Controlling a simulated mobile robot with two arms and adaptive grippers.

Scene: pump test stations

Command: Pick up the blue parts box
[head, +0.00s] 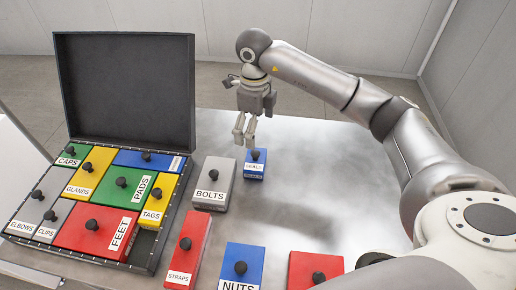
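A small blue box (252,170) with a black knob and a white label, partly legible as "SEALS", sits on the metal table. My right gripper (245,138) points down just above and slightly left of its knob. Its two fingers look apart with nothing between them. A larger blue box labelled NUTS (228,257) sits at the front of the table. Another blue box (138,158) lies in the back row of the open case, its label too small to read. My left gripper is not in view.
The black case (152,250) at left holds several coloured, labelled boxes, its lid (128,90) raised. A grey BOLTS box (217,175) stands left of the small blue box. Red boxes (190,240) (305,265) are at the front. The table (330,170) is clear to the right.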

